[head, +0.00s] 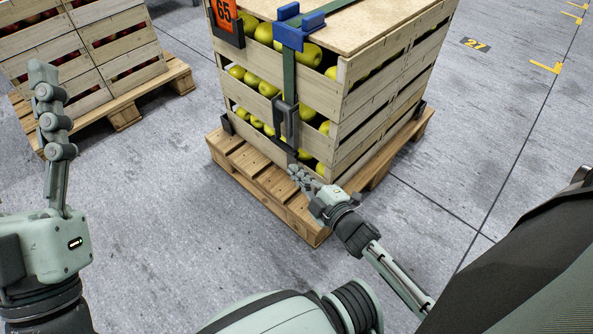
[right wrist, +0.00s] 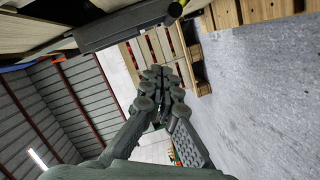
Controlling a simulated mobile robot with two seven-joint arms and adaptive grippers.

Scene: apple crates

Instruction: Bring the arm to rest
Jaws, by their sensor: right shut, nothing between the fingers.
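My right gripper (head: 298,172) is shut and empty. It is close in front of the lower part of the apple crate stack (head: 385,95), just below the dark strap buckle (head: 285,122). I cannot tell whether it touches anything. In the right wrist view its fingers (right wrist: 160,78) are together with nothing between them. My left gripper (head: 45,95) stands upright at the left of the head view, clear of the crates. I see it side-on, so its opening does not show.
The stack of green apples stands on a wooden pallet (head: 265,190), with a green strap (head: 289,75), blue corner guard (head: 296,27) and orange "65" sign (head: 224,12). Crates of red apples (head: 95,40) stand on another pallet at left. The grey floor (head: 160,200) between is clear.

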